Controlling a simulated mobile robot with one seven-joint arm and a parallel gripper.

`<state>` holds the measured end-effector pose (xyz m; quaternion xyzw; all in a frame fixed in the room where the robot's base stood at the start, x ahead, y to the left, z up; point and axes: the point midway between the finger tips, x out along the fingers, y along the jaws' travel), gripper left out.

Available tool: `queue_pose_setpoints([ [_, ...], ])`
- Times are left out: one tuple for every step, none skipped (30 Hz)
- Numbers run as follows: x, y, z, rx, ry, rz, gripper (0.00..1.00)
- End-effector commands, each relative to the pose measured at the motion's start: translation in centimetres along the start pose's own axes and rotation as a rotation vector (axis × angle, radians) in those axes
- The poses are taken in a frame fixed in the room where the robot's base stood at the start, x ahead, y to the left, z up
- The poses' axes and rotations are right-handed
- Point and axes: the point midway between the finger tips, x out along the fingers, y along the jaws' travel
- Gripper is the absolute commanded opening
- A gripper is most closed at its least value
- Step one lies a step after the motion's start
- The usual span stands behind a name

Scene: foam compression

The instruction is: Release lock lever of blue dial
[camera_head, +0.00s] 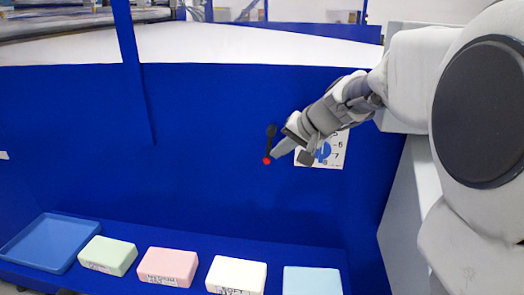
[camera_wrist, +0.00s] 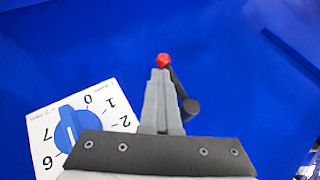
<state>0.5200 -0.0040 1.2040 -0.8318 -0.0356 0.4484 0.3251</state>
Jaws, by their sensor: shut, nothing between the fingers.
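The lock lever is a short black rod with a round black end and a red tip (camera_head: 267,160). In the head view it hangs on the blue panel left of the dial plate, red tip down. In the wrist view the red tip (camera_wrist: 164,59) shows just past my fingertips, with the black round end (camera_wrist: 190,107) to their right. My gripper (camera_head: 276,153) is shut and empty, beside the lever near its red tip. I cannot tell whether they touch. The blue dial (camera_wrist: 72,127) sits on a white numbered plate, partly hidden by my gripper in both views.
A blue tray (camera_head: 40,262) and green (camera_head: 107,255), pink (camera_head: 168,267), white (camera_head: 236,275) and light blue (camera_head: 312,281) foam blocks lie along the ledge below. The blue panel (camera_head: 200,130) left of the lever is clear.

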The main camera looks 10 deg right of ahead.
Motion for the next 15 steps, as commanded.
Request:
queue_pose_setpoints([
  [0.66,0.46,0.29,0.009,0.003,-0.019,0.00],
  [0.74,0.47,0.32,0.015,0.004,-0.031,0.00],
  [0.87,0.47,0.39,0.024,0.004,-0.049,0.00],
  [0.96,0.47,0.45,0.030,0.004,-0.062,0.00],
  [1.03,0.44,0.50,0.038,0.004,-0.077,0.00],
  [1.08,0.41,0.50,0.047,0.006,-0.095,0.00],
  [1.12,0.36,0.53,0.055,0.006,-0.110,0.00],
  [1.17,0.36,0.55,0.062,0.006,-0.124,0.00],
  [1.23,0.29,0.59,0.073,0.007,-0.144,0.00],
  [1.27,0.25,0.61,0.079,0.007,-0.158,0.00],
  [1.32,0.19,0.62,0.087,0.008,-0.173,0.00],
  [1.40,0.14,0.69,0.097,0.007,-0.192,0.00],
  [1.46,0.10,0.70,0.106,0.008,-0.208,0.00],
  [1.51,0.08,0.73,0.113,0.008,-0.222,0.00],
  [1.57,0.01,0.76,0.124,0.008,-0.243,0.00],
])
